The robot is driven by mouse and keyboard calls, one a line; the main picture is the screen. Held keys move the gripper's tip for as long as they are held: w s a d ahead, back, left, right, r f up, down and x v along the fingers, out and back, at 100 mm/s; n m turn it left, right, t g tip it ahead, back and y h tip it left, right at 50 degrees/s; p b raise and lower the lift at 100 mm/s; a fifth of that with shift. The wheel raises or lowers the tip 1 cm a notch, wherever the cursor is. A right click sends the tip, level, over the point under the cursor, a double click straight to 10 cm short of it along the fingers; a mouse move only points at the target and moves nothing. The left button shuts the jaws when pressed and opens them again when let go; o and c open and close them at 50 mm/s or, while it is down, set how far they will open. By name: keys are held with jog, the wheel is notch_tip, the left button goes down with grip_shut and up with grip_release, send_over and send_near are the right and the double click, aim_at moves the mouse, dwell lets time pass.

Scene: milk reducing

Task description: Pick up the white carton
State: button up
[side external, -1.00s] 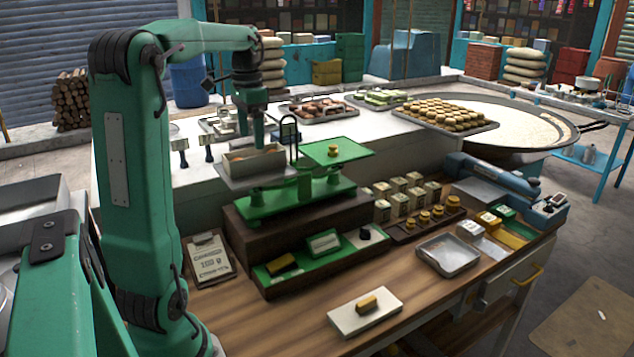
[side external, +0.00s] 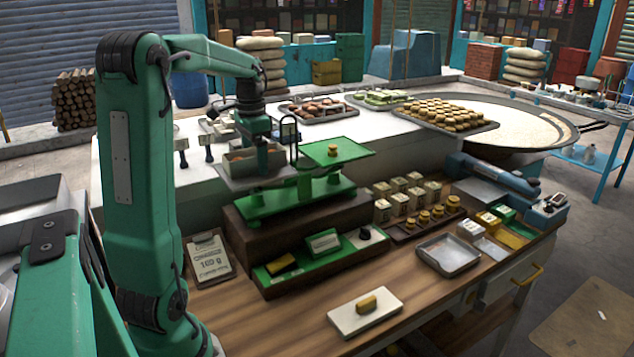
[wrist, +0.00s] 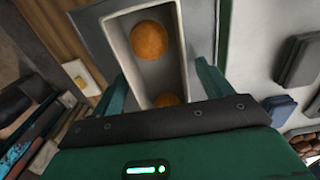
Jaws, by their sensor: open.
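The white carton (side external: 238,167) is an open box standing on the left pan of the green balance scale (side external: 290,203). In the wrist view, the carton (wrist: 160,76) is narrow and holds two orange-brown round pieces (wrist: 150,39). My gripper (side external: 253,155) is low over the carton, pointing down. In the wrist view, its two green fingers (wrist: 163,82) are spread, one along each long side of the carton. The gripper is open. I cannot tell whether either finger touches a wall. The near end of the carton is partly hidden by the gripper body in the wrist view.
A thin dark hooked post (side external: 293,135) stands close right of the carton. Trays of sweets (side external: 447,117) lie behind. A metal tray (side external: 448,256) sits on the wooden counter.

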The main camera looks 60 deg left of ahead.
jog(key=shift+c, duration=0.2)
dwell(0.3)
jog(key=c, duration=1)
jog(key=shift+r, duration=2)
jog(key=w+d+r, duration=0.2)
jog(key=d+r, duration=0.5)
jog(key=d, duration=0.4)
jog(key=shift+w+d, duration=0.15)
jog(key=shift+w, duration=0.25)
